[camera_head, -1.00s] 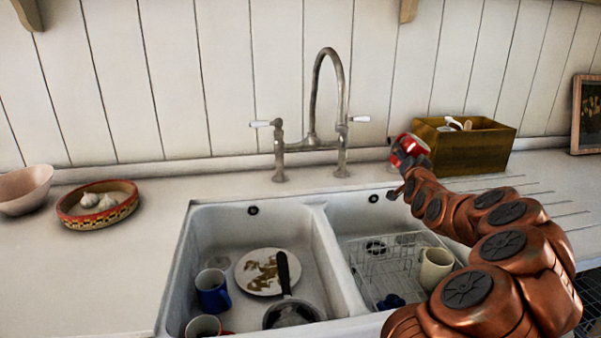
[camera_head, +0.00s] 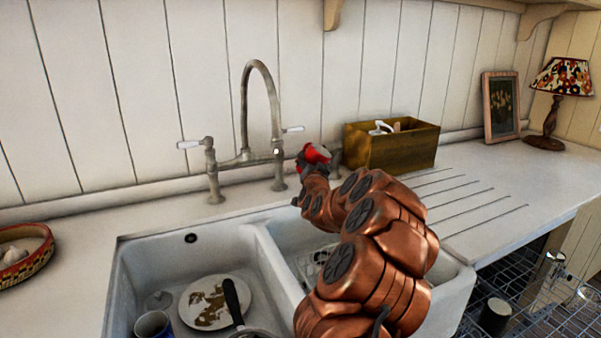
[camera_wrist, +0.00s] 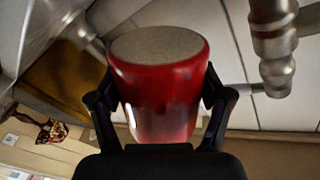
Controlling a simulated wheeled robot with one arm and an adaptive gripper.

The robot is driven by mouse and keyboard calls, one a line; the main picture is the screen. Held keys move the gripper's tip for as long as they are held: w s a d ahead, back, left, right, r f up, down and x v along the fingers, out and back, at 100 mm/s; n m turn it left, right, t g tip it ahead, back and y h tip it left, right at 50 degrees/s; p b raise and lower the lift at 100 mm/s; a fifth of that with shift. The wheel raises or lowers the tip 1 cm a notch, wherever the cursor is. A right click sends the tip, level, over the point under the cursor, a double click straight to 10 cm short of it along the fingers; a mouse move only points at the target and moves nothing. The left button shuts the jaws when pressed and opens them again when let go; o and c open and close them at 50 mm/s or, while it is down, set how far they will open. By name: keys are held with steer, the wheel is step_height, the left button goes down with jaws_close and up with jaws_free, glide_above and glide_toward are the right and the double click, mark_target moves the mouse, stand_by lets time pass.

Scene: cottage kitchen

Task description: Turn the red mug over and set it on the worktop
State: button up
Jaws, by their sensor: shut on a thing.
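In the wrist view, the mug (camera_wrist: 160,85) sits between the two fingers (camera_wrist: 160,110), one on each side. A flat, pale round end with a red edge faces the wrist camera; it looks like the base. The opening is not visible. The worktop (camera_head: 480,190) is white, with drainage grooves on the right.
The wooden box (camera_head: 390,152) with utensils stands close right of the mug. The tap (camera_head: 278,150) is close left. Below is the double sink (camera_head: 125,265), holding a dirty plate (camera_head: 205,300) and a blue mug (camera_head: 153,325).

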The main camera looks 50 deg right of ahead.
steer(key=shift+w+a, duration=0.35)
steer(key=shift+w, duration=0.2)
steer(key=shift+w+a, duration=0.35)
steer(key=shift+w, duration=0.2)
steer(key=shift+f+p, duration=0.4)
steer(key=shift+f, duration=1.4)
steer(key=shift+f, duration=0.2)
steer(key=o, duration=1.5)
steer(key=shift+r, duration=0.1)
